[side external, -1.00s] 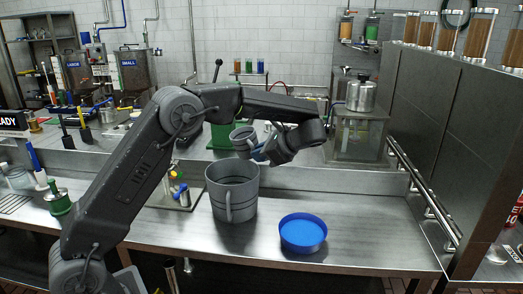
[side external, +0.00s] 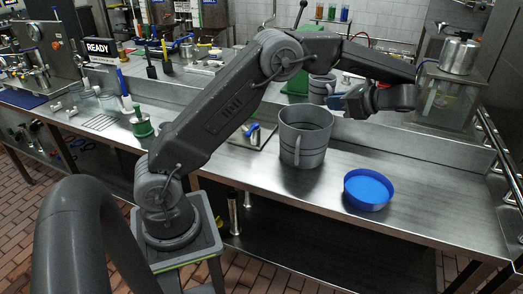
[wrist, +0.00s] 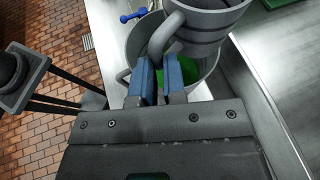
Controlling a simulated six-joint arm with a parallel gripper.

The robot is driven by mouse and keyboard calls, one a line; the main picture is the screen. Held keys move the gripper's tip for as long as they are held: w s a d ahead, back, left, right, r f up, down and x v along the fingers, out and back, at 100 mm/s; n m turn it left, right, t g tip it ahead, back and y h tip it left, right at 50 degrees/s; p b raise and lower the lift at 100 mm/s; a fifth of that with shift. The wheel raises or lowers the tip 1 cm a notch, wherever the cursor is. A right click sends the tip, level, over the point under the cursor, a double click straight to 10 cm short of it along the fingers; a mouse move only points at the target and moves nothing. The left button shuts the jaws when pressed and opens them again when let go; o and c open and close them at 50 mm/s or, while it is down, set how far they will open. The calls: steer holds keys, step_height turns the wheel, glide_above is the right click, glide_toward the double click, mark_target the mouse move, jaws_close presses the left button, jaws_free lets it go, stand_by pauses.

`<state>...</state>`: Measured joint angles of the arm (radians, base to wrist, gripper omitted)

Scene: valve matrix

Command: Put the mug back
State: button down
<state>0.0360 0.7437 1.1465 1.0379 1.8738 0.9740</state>
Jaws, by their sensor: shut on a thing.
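A small grey metal mug (side external: 321,88) is held by my gripper (side external: 337,101) above the counter, just behind and above a larger grey jug (side external: 303,143). In the wrist view my blue fingers (wrist: 160,75) are closed at the handle of the small mug (wrist: 208,22), which looks near upright in the side view. Below it, the wrist view shows the rim of a larger grey vessel (wrist: 133,45) with something green inside. The inside of the small mug is hidden in both views.
A blue round dish (side external: 368,189) stands right of the jug near the counter's front. A green-based tool (side external: 141,122) and a small plate with a blue-handled valve (side external: 253,134) stand to the left. A glass tank (side external: 450,98) is at right. Counter space (side external: 430,195) is clear at front right.

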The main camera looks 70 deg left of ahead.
steer(key=s+a+r, duration=0.2)
steer(key=s+r, duration=0.4)
steer(key=s, duration=0.3)
steer(key=s+a+f+m+t, duration=0.1)
steer(key=s+f+m+t, duration=0.1)
steer(key=s, duration=1.5)
steer(key=shift+y, duration=0.4)
steer(key=shift+w+f, duration=0.15)
steer(key=shift+f, duration=5.85)
steer(key=shift+w+f, duration=0.1)
steer(key=shift+f, duration=5.85)
steer(key=shift+f, duration=0.15)
steer(key=c, duration=1.2)
jaws_free()
